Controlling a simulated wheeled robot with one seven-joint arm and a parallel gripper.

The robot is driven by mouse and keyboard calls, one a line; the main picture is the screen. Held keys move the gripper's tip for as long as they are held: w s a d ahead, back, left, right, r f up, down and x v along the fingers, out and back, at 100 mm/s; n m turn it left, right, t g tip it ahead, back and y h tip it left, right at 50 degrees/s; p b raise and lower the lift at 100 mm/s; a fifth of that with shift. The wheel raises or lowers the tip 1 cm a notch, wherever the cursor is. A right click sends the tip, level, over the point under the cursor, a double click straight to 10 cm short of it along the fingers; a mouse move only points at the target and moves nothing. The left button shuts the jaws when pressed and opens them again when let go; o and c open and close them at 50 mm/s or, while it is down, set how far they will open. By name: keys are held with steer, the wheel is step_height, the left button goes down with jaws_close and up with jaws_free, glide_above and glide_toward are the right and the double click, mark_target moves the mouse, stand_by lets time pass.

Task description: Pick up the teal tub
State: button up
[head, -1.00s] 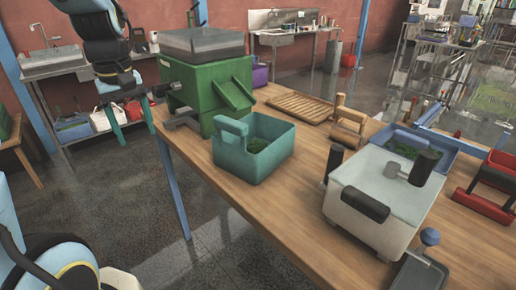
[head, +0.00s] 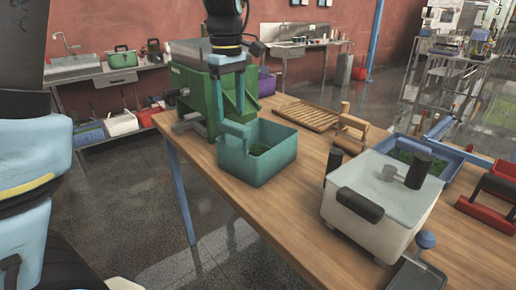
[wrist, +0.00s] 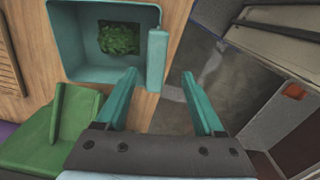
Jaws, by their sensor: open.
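The teal tub (head: 262,168) stands upright on the wooden table, with a thick handle on its left side and green stuff inside. In the wrist view the tub (wrist: 76,74) is at the upper left, its handle (wrist: 156,55) along its right edge. My gripper (head: 229,114) points down, open and empty, just above and behind the handle in the head view. In the wrist view my gripper (wrist: 160,75) has its fingertips either side of the handle's near end. I cannot tell the exact height gap; no contact is clear.
A green machine (head: 196,95) stands close behind the tub, and its green chute shows in the wrist view (wrist: 58,125). A white box with a glassy lid (head: 375,205) is to the right. A slatted wooden board (head: 305,115) lies behind. Table is bare in front of the tub.

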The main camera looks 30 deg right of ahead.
mark_target(233, 123)
steer(key=shift+d+f+p, duration=0.15)
steer(key=shift+f+p, duration=0.35)
steer(key=shift+f, duration=0.85)
steer(key=shift+d+f+p, duration=0.15)
steer(key=shift+f+p, duration=0.3)
steer(key=shift+f, duration=0.9)
jaws_close()
